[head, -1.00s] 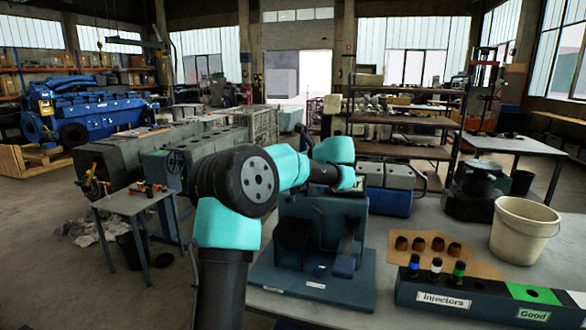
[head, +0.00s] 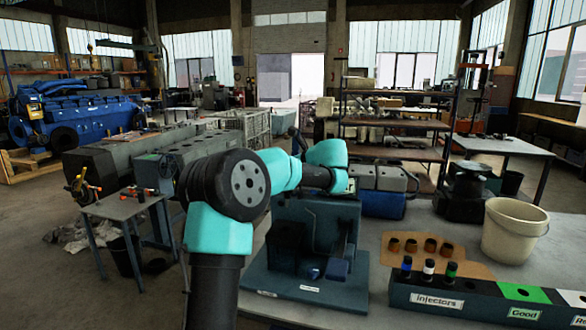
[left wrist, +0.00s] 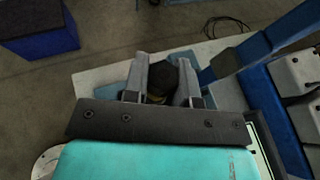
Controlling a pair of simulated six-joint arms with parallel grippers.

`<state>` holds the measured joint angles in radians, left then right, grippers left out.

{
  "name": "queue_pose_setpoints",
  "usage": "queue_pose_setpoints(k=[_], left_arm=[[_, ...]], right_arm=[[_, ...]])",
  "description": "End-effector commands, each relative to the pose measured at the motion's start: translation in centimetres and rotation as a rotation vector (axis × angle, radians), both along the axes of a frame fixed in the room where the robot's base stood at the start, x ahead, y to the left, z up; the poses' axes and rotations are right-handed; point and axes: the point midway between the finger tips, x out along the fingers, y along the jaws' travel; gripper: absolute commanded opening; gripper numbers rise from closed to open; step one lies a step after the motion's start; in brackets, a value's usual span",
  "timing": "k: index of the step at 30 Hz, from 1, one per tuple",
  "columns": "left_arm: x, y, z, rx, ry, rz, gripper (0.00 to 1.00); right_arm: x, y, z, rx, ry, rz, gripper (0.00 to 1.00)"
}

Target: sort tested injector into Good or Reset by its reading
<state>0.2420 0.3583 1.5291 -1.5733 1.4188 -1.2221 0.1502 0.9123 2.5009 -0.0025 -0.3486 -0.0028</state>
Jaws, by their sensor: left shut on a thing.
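My left gripper (left wrist: 162,76) is shut on a dark round-topped part with a yellowish band, apparently an injector (left wrist: 161,84). My own arm hides the gripper in the head view, so I cannot read the injector's seating there. The arm reaches over the blue-grey test stand (head: 282,270); no reading is legible. The rack (head: 402,292) at lower right carries an "Injectors" label, a green area (head: 524,292) by the label "Good" (head: 523,313), and a partly cut-off label beginning "Re". Injectors with blue (head: 406,267), white (head: 428,269) and green (head: 450,272) bands stand upright in it. My right gripper is out of view.
A cream bucket (head: 512,232) stands behind the rack at right. A small table with tools (head: 124,206) is at left. Grey bench top shows between stand and bucket.

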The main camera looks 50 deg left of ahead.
Motion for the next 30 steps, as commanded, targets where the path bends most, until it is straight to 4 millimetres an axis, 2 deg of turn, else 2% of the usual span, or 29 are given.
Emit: queue_pose_setpoints(k=[5,8,12,17,23,27,30], left_arm=[[1.8,-3.2,1.1,0.001,-0.004,-0.156,0.00],[3.3,-6.6,1.9,0.001,-0.004,-0.309,0.00],[5.1,-12.6,3.0,0.002,-0.004,-0.557,0.00],[6.0,-19.9,3.7,0.002,-0.003,-0.832,0.00],[5.2,-29.1,4.1,0.001,-0.002,-1.156,0.00],[3.5,-35.2,3.9,0.001,-0.001,-1.369,0.00],[2.0,-39.0,3.6,0.002,-0.001,-1.502,0.00]], right_arm=[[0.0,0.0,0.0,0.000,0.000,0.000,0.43],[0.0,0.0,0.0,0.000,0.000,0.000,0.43],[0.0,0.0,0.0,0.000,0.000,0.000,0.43],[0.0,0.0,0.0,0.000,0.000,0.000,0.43],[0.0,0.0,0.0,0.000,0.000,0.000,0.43],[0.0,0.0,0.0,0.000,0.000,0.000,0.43],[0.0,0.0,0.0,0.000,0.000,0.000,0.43]])
